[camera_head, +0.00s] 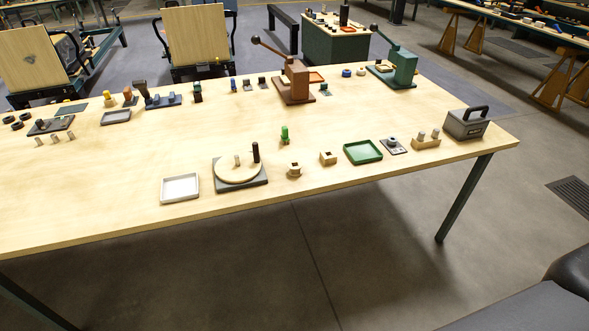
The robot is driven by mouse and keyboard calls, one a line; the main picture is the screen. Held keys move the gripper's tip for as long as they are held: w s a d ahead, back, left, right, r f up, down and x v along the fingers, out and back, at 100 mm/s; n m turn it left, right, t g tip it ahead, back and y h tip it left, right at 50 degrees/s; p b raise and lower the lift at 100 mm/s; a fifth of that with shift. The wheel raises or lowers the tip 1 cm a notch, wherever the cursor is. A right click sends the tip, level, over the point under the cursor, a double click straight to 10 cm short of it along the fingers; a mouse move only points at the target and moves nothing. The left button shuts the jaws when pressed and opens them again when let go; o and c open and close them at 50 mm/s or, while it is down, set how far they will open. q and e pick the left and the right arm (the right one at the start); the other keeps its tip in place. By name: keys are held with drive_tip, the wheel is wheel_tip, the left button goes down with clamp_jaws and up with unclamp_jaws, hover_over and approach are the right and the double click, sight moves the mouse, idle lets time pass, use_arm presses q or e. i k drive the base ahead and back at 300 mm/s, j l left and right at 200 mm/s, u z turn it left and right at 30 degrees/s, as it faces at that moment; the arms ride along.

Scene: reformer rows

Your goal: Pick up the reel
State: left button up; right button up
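I cannot tell for certain which item is the reel. A small pale spool-like piece (294,170) stands near the table's front edge, right of a grey base with a round pale disc (238,170). A small blue ring-shaped piece (346,73) sits at the back, between the brown lever press (293,85) and the green lever press (400,70). Several black rings (17,125) lie at the far left. All rest on the long pale wooden table (200,130). Neither of my grippers is in view.
Along the front stand a white tray (180,188), a green tray (362,152), a wooden block with pegs (426,141) and a grey handled box (466,122). A green piece (285,135) stands mid-table. Bare table lies at left and centre. Grey floor is open in front.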

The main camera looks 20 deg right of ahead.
sight(294, 167)
drive_tip(key=i+l, duration=0.3)
drive_tip(key=i, duration=0.15)
drive_tip(key=i+l+z, duration=0.15)
drive_tip(key=i+l, duration=0.3)
drive_tip(key=l, duration=0.2)
drive_tip(key=i+l, duration=0.1)
drive_tip(key=l, duration=0.2)
drive_tip(key=i+l+z, duration=0.1)
drive_tip(key=l, duration=0.2)
drive_tip(key=k+l, duration=0.1)
drive_tip(key=l, duration=0.35)
drive_tip(key=k+l+z, duration=0.15)
drive_tip(key=l, duration=0.3)
drive_tip(key=k+l, duration=0.4)
drive_tip(key=i+j, duration=0.15)
drive_tip(key=j, duration=0.15)
drive_tip(key=i+j, duration=0.15)
drive_tip(key=j, duration=0.15)
drive_tip(key=z, duration=0.05)
